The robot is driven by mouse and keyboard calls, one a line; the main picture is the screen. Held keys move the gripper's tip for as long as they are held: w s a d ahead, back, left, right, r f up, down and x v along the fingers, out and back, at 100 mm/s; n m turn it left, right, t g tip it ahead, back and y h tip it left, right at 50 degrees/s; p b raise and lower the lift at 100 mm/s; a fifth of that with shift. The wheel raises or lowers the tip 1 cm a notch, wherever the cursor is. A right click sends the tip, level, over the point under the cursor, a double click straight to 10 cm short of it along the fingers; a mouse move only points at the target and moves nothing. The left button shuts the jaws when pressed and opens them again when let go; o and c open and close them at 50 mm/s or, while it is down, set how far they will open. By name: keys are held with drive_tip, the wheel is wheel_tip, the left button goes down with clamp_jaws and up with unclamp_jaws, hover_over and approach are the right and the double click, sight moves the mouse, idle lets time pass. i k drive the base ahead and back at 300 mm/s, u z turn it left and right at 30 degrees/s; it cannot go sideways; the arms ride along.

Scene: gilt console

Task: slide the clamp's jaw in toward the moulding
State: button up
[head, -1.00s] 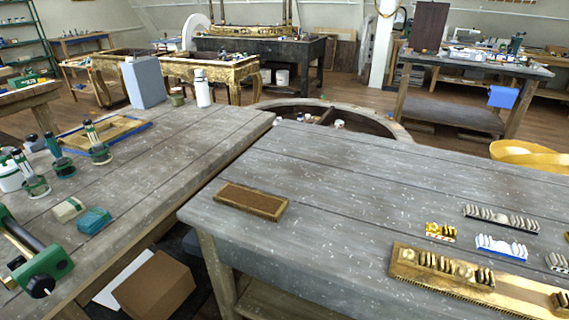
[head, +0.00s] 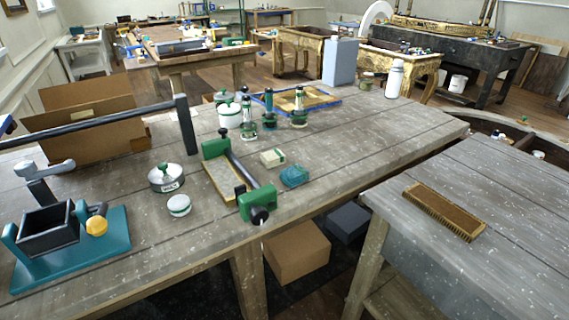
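In the head view a clamp with green ends and a dark bar (head: 243,170) lies on the left workbench, near its front edge. Its far green end (head: 215,148) and its near green jaw (head: 257,203), with a black knob, stand apart along the bar. A flat gilt-edged strip, seemingly the moulding (head: 221,182), lies beside the bar between the two green ends. I cannot tell whether either end touches it. My gripper is not in view.
A teal block (head: 294,176) and a pale block (head: 272,158) lie right of the clamp. Tins (head: 166,178) stand to its left. A teal vise-like fixture (head: 70,245) is at the bench's left. A brush (head: 443,211) lies on the right bench (head: 500,185).

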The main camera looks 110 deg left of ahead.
sight(212, 148)
drive_tip(key=z, duration=0.25)
drive_tip(key=i, duration=0.15)
drive_tip(key=u, duration=2.6)
drive_tip(key=i, duration=0.15)
drive_tip(key=u, duration=1.05)
drive_tip(key=k, duration=0.85)
drive_tip(key=u, duration=0.25)
drive_tip(key=i, duration=0.85)
drive_tip(key=z, duration=0.1)
